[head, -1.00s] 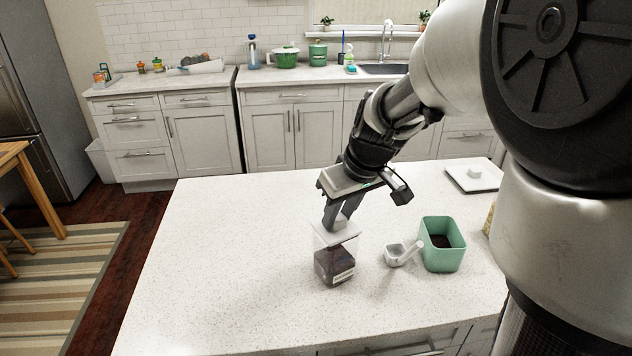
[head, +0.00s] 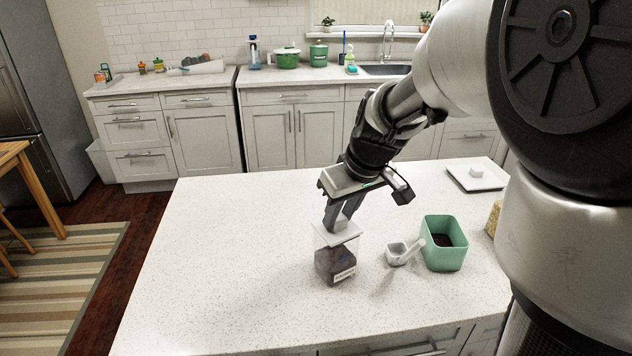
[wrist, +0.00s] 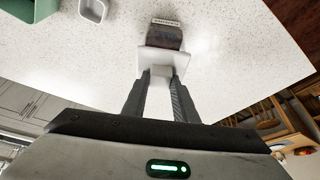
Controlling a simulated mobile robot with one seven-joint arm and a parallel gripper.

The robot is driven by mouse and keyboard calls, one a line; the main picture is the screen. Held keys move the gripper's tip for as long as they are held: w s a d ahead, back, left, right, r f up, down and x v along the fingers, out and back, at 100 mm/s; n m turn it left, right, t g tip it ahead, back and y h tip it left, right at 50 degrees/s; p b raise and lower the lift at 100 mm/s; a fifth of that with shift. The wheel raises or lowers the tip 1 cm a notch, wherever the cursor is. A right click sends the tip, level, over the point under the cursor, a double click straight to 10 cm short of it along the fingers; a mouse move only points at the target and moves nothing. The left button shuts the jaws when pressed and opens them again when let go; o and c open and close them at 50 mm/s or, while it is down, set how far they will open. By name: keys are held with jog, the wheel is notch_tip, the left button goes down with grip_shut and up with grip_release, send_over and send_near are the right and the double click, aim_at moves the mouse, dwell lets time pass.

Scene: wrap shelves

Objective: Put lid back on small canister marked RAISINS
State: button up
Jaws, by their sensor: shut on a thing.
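A small clear canister (head: 334,266) with dark contents and a white label stands on the white counter. It also shows in the wrist view (wrist: 165,35); the label text is too small to read. A white square lid (head: 326,241) with a knob is at the canister's top, also in the wrist view (wrist: 176,60). My gripper (head: 340,224) is above the canister, pointing down, its fingers shut on the lid's knob, as the wrist view (wrist: 160,76) shows. I cannot tell whether the lid is fully seated on the rim.
A white scoop or small cup with a handle (head: 396,255) and an open green canister (head: 443,262) with dark contents stand to the right. A white square lid with a knob (head: 476,183) lies at the back right. The counter's left side (head: 220,260) is clear.

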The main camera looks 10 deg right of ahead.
jog(key=shift+f+b, duration=0.4)
dwell(0.5)
dwell(0.3)
jog(key=o, duration=1.7)
jog(key=shift+r, duration=0.15)
jog(key=shift+r+p, duration=2.45)
jog(key=shift+r, duration=1)
